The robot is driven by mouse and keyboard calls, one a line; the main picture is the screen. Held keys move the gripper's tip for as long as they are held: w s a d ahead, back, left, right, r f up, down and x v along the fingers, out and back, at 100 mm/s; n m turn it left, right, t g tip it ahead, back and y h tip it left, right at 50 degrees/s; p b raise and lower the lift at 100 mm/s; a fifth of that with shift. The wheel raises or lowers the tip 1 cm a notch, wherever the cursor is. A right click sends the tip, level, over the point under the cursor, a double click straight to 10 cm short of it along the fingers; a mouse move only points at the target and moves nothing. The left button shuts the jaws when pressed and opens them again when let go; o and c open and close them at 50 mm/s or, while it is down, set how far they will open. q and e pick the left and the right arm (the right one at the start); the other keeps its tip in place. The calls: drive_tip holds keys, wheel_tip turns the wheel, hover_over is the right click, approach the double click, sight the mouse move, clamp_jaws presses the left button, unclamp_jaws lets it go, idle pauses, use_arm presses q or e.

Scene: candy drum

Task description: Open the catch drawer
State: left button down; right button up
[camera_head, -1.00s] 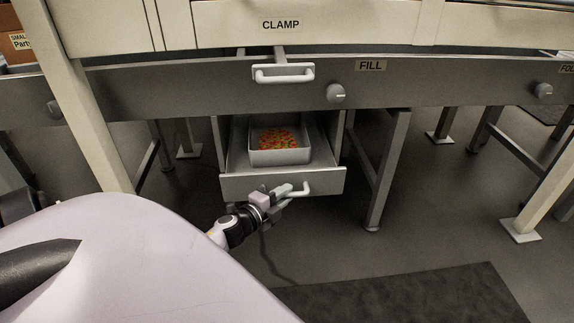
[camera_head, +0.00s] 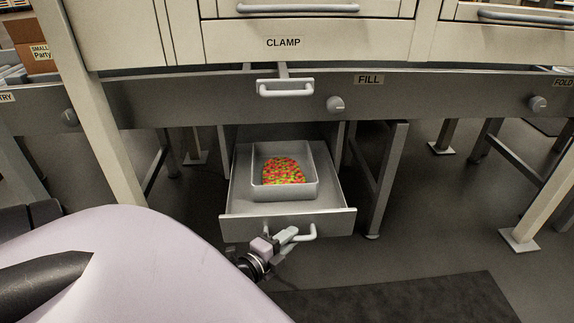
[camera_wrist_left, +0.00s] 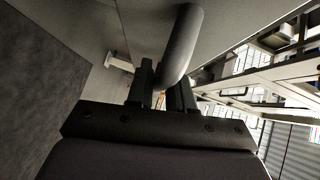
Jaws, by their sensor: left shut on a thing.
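The catch drawer (camera_head: 245,228) is pulled out well from under the bench in the head view. A grey tray (camera_head: 284,193) with red, green and yellow candy (camera_head: 283,171) sits inside it. My left gripper (camera_head: 287,237) is shut on the drawer handle (camera_head: 308,233), at the left part of the bar. In the left wrist view the handle (camera_wrist_left: 181,45) runs down between the two fingers (camera_wrist_left: 162,92). My right gripper is not in view.
Above the drawer are a CLAMP handle (camera_head: 285,89) and a FILL knob (camera_head: 335,104) on the bench front. Bench legs (camera_head: 386,180) stand to both sides. The floor right of the drawer is clear, with a dark mat (camera_head: 400,300) in front.

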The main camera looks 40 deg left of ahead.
use_arm(q)
drive_tip(key=shift+s+d, duration=1.1)
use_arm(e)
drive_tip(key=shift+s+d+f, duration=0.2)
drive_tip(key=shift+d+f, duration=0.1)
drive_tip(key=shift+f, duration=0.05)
use_arm(q)
drive_tip(key=c, duration=1.1)
unclamp_jaws()
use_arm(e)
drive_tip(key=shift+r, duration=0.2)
use_arm(q)
drive_tip(key=shift+s, duration=0.1)
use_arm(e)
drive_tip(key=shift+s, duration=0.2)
